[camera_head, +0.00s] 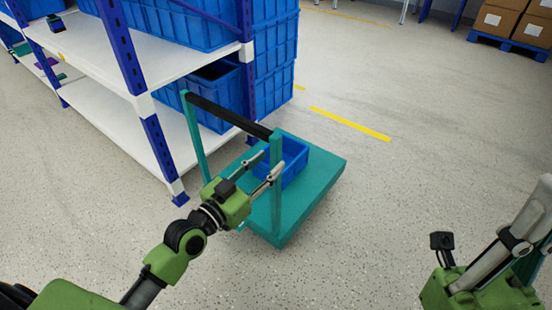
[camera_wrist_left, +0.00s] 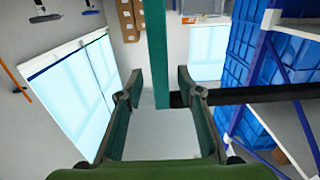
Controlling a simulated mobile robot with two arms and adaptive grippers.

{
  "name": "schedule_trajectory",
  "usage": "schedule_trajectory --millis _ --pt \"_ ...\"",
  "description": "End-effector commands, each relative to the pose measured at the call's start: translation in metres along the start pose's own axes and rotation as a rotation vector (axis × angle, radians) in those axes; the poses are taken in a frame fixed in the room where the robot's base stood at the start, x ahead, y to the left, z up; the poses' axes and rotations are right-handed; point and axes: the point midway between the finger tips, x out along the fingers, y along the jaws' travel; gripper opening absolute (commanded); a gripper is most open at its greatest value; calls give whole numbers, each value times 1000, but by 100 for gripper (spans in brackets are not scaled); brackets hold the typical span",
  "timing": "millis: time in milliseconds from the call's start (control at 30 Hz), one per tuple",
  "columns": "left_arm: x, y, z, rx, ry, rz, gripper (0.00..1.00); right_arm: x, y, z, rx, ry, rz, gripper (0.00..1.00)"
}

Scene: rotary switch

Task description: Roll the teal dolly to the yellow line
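The teal dolly (camera_head: 318,185) stands on the floor beside the shelf, with a blue bin (camera_head: 294,160) on its deck. Its upright handle has teal posts and a black crossbar (camera_head: 228,115). The yellow line (camera_head: 349,124) lies on the floor beyond the dolly, apart from it. My left gripper (camera_head: 270,162) is open at the handle's near right post. In the left wrist view, the teal post (camera_wrist_left: 158,45) stands between the open fingers (camera_wrist_left: 158,80), and the crossbar runs off to the right. My right gripper (camera_head: 510,250) is partly cut off at the lower right, empty of anything visible.
A white shelf with blue posts (camera_head: 150,135) stands close to the dolly's left, with blue crates (camera_head: 275,55) stacked behind it. Cardboard boxes on a blue pallet (camera_head: 510,42) stand at the far right. The floor right of the dolly is clear.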

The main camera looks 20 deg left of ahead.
Motion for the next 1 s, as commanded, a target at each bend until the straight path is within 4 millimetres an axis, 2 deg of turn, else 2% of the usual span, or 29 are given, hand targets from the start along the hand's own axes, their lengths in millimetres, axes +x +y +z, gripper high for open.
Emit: schedule_trajectory --millis 100,300,667,800,1000 --pt "18 0 0 -2 3 0 34 -6 0 1 0 -1 0 0" --pt "36 0 0 -1 1 0 34 -9 0 2 0 -1 0 0" --pt "40 0 0 0 0 1 34 -9 0 2 0 -2 0 0" --pt "40 0 0 0 0 1 0 -9 0 2 0 -2 0 0" --pt "40 0 0 0 0 1 0 -9 0 2 0 -2 0 0"
